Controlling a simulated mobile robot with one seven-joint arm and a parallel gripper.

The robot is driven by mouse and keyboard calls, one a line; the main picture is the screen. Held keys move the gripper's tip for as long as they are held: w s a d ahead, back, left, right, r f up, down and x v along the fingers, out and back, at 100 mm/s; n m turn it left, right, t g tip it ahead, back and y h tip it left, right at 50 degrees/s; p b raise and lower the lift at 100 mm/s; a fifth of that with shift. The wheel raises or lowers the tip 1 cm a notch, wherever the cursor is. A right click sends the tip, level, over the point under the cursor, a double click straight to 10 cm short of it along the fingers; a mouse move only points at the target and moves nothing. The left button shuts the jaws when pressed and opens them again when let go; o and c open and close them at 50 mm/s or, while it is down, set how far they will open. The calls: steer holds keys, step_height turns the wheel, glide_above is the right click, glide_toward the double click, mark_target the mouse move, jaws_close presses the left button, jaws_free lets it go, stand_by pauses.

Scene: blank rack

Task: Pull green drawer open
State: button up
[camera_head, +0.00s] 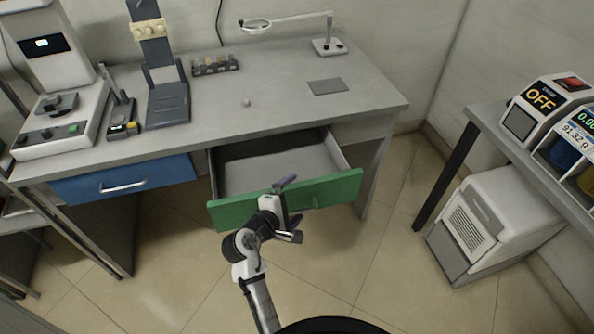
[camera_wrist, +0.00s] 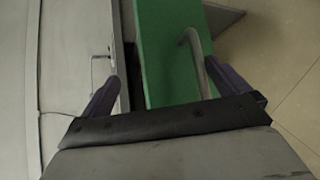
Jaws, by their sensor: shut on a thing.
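The green drawer (camera_head: 230,213) stands pulled out from under the right part of the grey bench, and its empty grey inside shows. My gripper (camera_head: 293,203) is at the middle of its green front. In the wrist view, the green front (camera_wrist: 158,60) lies between the two dark fingers of my gripper (camera_wrist: 163,72). One finger is on the drawer's inner side and the other on the outer side, near the curved metal handle (camera_wrist: 190,42). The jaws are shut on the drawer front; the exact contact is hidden.
A blue drawer (camera_head: 85,186) at left is closed. The bench top (camera_head: 280,103) carries instruments, a small rack and a magnifier lamp. Tiled floor in front is clear.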

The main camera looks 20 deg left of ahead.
steer(key=r, duration=0.5)
steer(key=s+d+r+m+t, duration=0.1)
steer(key=r, duration=0.3)
steer(key=r+m+t, duration=0.1)
steer(key=r, duration=0.4)
steer(key=shift+s+d+r, duration=0.3)
steer(key=c, duration=0.6)
steer(key=shift+s+r, duration=0.4)
steer(key=c, duration=0.8)
steer(key=shift+o, duration=0.2)
steer(key=m+t+b, duration=0.3)
steer(key=b, duration=1)
glide_toward(289, 201)
steer(key=p+x, duration=0.1)
steer(key=x, duration=0.6)
steer(key=f+p+x, duration=0.1)
steer(key=x, duration=0.2)
steer(key=shift+w+a+p, duration=0.1)
steer(key=shift+w+p, duration=0.2)
steer(key=shift+p, duration=0.05)
jaws_close()
